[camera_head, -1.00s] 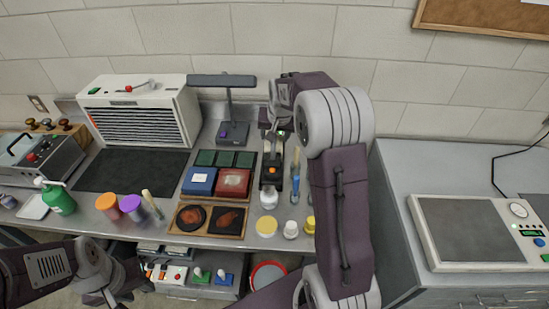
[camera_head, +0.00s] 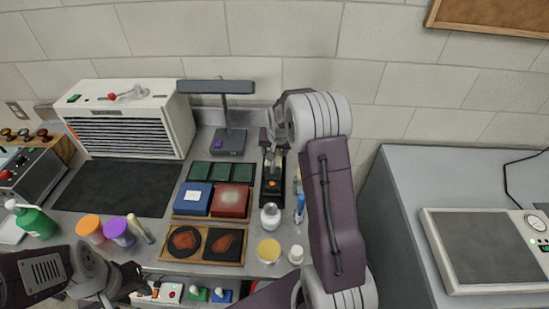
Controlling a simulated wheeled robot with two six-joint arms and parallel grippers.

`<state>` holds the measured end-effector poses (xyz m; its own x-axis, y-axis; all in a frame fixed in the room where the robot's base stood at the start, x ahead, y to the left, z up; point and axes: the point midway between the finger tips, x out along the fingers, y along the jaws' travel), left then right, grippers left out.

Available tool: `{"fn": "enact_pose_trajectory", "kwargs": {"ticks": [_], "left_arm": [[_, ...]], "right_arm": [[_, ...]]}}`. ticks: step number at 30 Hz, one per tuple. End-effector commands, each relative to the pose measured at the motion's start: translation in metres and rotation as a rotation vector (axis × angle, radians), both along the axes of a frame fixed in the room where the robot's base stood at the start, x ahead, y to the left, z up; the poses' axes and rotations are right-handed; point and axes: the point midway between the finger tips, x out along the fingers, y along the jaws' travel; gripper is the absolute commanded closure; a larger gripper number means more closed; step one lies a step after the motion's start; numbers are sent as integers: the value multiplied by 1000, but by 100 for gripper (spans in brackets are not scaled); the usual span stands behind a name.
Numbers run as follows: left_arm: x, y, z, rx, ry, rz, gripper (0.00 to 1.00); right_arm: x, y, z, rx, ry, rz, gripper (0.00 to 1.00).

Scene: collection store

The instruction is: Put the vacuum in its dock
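A narrow black stand, which looks like the dock (camera_head: 272,193), is at the back of the bench, right of the red box, with a small orange mark on its front. My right gripper (camera_head: 273,148) points down just over its back end. A small grey and dark shape shows between or just below the fingers. I cannot tell whether this is the vacuum or part of the gripper, nor whether it touches the stand. My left gripper (camera_head: 130,283) is low at the front left, over the bench's front edge, away from the stand. Its fingers are too dark to read.
A desk lamp (camera_head: 228,143) stands left and behind the stand. Blue and red boxes (camera_head: 231,200) are close on its left. A white-capped jar (camera_head: 270,216) is in front, and a blue bottle (camera_head: 299,212) to the right. A dark mat (camera_head: 120,187) lies clear at left.

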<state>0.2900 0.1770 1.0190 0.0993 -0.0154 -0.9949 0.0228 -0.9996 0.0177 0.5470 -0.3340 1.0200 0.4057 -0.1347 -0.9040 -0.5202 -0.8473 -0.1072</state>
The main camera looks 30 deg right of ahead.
Motion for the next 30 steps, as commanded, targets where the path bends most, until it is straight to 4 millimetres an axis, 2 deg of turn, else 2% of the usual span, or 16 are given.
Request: {"fn": "enact_pose_trajectory", "kwargs": {"ticks": [3, 6, 12, 13, 15, 25, 30], "left_arm": [[0, 0, 3, 0, 0, 0, 64], [0, 0, 3, 0, 0, 0, 64], [0, 0, 3, 0, 0, 0, 64], [0, 0, 3, 0, 0, 0, 64], [0, 0, 3, 0, 0, 0, 64], [0, 0, 2, 0, 0, 0, 64], [0, 0, 0, 0, 0, 0, 64]], "right_arm": [[-1, 0, -21, 1, 5, 1, 89], [-1, 0, -31, 0, 3, 1, 89], [0, 0, -32, 0, 1, 1, 89], [-1, 0, -33, 1, 4, 1, 42], [-1, 0, -33, 1, 4, 1, 23], [-2, 1, -31, 0, 3, 1, 23], [-9, 3, -12, 0, 0, 0, 23]]}}
